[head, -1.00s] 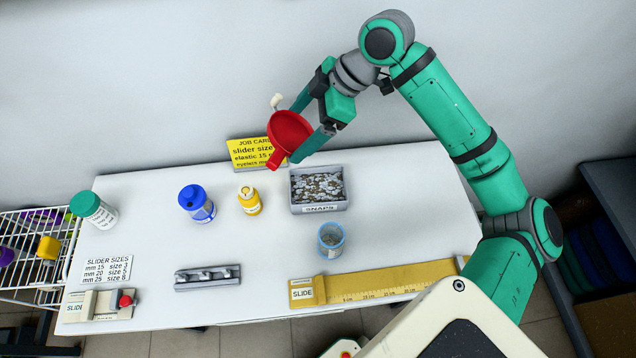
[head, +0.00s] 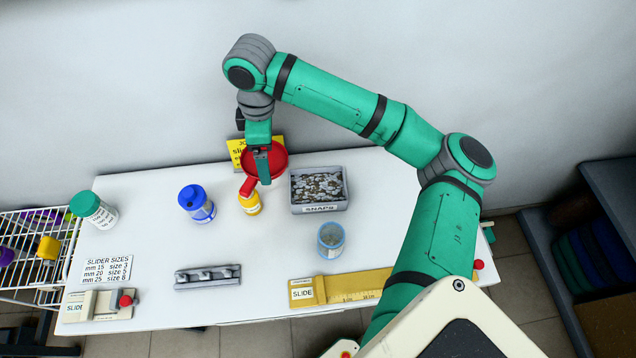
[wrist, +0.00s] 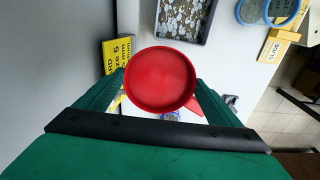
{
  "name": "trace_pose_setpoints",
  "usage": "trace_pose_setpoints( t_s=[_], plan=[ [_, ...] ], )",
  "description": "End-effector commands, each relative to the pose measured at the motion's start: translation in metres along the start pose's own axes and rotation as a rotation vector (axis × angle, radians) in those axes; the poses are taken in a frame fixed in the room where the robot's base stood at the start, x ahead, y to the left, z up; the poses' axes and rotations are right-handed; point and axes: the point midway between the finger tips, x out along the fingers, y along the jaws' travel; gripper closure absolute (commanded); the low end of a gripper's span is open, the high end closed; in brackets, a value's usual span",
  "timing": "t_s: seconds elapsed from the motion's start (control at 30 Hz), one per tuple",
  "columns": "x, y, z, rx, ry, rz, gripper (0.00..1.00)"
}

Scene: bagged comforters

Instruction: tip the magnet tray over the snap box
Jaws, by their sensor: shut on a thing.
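The magnet tray (head: 280,158) is a round red dish with a short handle at its lower left. My gripper (head: 263,170) is shut on it and holds it left of the snap box, seemingly above the table. In the wrist view the tray (wrist: 160,80) lies between the two fingers, and its red inside looks empty. The snap box (head: 320,208) is a grey open box labelled SNAPS, full of small metallic pieces. It also shows at the top of the wrist view (wrist: 182,38), apart from the tray.
A yellow bottle (head: 250,205) stands just below the tray's handle in the picture, with a blue bottle (head: 199,205) to its left. A yellow job card (head: 236,150) is partly hidden behind the tray. A blue see-through cup (head: 331,240) stands in front of the box.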

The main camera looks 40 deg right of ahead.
Motion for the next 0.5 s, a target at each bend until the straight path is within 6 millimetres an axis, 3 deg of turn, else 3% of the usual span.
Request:
trace_pose_setpoints(
  t_s=[0.13,0.5],
  plan=[
    [0.0128,0.0009,-0.0132,0.0,-0.054,-0.006,0.37],
    [0.0103,0.0012,-0.0136,0.001,-0.055,-0.005,0.37]
  ],
)
